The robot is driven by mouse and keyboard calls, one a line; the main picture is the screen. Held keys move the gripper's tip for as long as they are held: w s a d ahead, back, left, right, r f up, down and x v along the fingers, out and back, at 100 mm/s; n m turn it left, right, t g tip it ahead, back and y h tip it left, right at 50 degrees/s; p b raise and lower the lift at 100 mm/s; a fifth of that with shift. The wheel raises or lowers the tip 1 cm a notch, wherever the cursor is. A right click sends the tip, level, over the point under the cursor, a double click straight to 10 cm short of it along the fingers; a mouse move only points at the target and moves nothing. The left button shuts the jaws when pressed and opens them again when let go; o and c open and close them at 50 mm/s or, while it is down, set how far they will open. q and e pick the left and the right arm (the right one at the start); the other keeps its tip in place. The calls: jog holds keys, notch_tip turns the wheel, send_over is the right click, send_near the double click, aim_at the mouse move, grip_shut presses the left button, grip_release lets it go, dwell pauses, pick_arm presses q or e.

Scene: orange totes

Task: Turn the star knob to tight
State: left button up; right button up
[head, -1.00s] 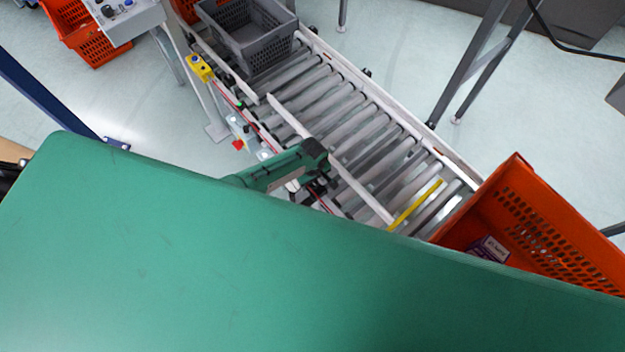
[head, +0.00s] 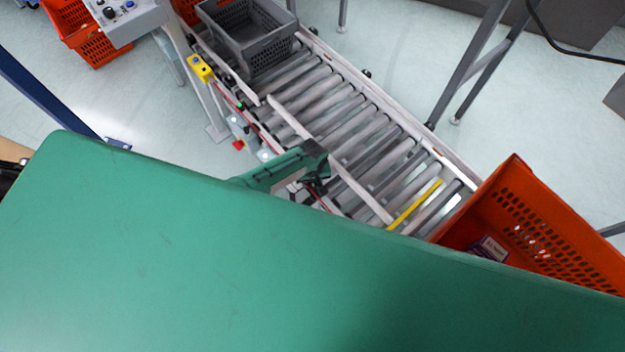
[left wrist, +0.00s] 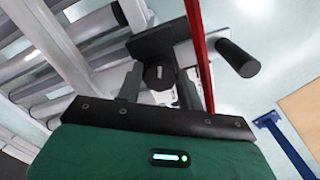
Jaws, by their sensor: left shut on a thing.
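The star knob (left wrist: 157,74) shows in the left wrist view as a dark round piece with a small pale mark, under a black bracket. My left gripper (left wrist: 158,86) has one finger on each side of it and is shut on it. The knob's lobes and any tight marking cannot be made out. In the head view my left gripper (head: 318,183) is beside the near rail of the roller conveyor, and the knob is hidden there. My right gripper is in neither view.
A black cylinder (left wrist: 238,58) and a red strip (left wrist: 199,50) are close to the gripper. The roller conveyor (head: 345,118) carries a grey crate (head: 262,50) at its far end. An orange tote (head: 545,225) with a small box is at the right.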

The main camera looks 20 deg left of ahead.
pick_arm(q)
jog(key=m, duration=0.4)
jog(key=shift+m, duration=0.3)
jog(key=m, duration=0.5)
jog(key=shift+a+m+p, duration=0.1)
jog(key=shift+m+p, duration=0.2)
jog(key=shift+p, duration=0.05)
jog(key=m, duration=0.4)
jog(key=shift+f, duration=0.1)
jog(key=m, duration=0.5)
jog(key=shift+a+b, duration=0.1)
jog(key=shift+b, duration=0.25)
jog(key=shift+m, duration=0.4)
jog(key=o, duration=1)
jog(key=shift+w+r, duration=0.1)
jog(key=shift+r, duration=0.1)
notch_tip(320, 180, up, 14)
jog(key=shift+f, duration=0.25)
